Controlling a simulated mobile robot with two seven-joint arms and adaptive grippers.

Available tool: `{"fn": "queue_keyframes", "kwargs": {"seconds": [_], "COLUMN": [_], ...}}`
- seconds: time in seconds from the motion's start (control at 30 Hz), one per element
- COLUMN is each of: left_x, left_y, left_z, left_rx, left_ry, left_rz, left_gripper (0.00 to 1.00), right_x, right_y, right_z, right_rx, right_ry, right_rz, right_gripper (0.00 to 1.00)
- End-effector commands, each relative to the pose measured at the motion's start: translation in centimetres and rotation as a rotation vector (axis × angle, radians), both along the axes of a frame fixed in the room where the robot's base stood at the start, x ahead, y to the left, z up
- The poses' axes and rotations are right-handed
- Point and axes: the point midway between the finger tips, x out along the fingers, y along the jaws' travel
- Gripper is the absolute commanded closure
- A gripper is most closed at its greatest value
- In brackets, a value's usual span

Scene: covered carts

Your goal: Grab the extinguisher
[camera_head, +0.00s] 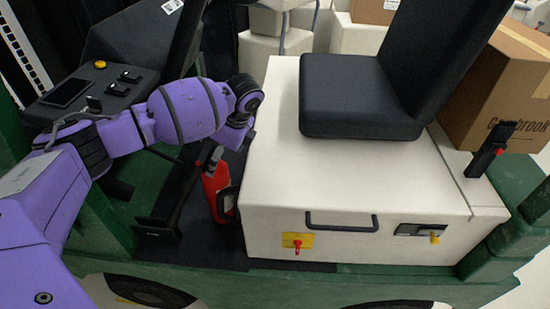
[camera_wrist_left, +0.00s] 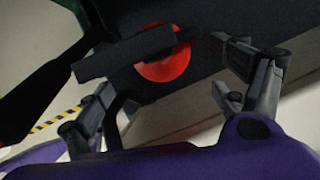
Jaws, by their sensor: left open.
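The red fire extinguisher (camera_head: 219,188) stands on the dark floor of the cart, beside the white seat box. In the left wrist view, its red round body (camera_wrist_left: 166,66) shows behind its black handle and valve. My left gripper (camera_wrist_left: 165,78) is open and empty, its two fingers apart on either side of the handle. In the head view, my purple left arm reaches over from the left and its wrist is above the extinguisher; the fingers are mostly hidden there. I cannot tell whether they touch it. My right gripper is not in view.
The white seat box (camera_head: 350,215) with a black seat (camera_head: 360,95) stands right of the extinguisher. A black pedal (camera_head: 158,228) is to its left. A control panel (camera_head: 100,85) is behind my left arm. A cardboard box (camera_head: 500,85) is at the right.

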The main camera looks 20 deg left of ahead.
Motion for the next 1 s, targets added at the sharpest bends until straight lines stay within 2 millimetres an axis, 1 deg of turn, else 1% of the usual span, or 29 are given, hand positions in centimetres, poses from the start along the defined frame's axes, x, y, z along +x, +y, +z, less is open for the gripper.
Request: {"fn": "queue_keyframes", "kwargs": {"seconds": [0.03,0.17,0.27,0.53,0.67,0.87,1.0], "left_x": [-0.2,-0.2,-0.1,0.3,0.4,0.4,0.4], "left_y": [0.1,0.7,1.2,2.8,3.1,3.1,3.1], "left_z": [-0.7,-2.1,-3.1,-6.6,-7.2,-7.2,-7.2], "left_rx": [0.001,0.001,0.001,0.001,0.001,0.001,0.001], "left_ry": [0.010,0.012,0.011,0.010,0.007,0.006,0.007], "left_rz": [-0.003,-0.004,-0.003,-0.002,-0.004,-0.004,-0.004], "left_gripper": [0.11,0.11,0.11,0.11,0.11,0.11,0.29], "right_x": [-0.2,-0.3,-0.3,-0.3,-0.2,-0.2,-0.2], "right_y": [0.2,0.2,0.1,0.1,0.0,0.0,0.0], "right_z": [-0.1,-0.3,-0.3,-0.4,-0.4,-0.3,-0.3], "right_rx": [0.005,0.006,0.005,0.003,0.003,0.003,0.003], "right_ry": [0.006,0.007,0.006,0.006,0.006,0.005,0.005], "right_rz": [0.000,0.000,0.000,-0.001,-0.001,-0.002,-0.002], "right_gripper": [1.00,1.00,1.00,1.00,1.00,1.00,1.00]}}
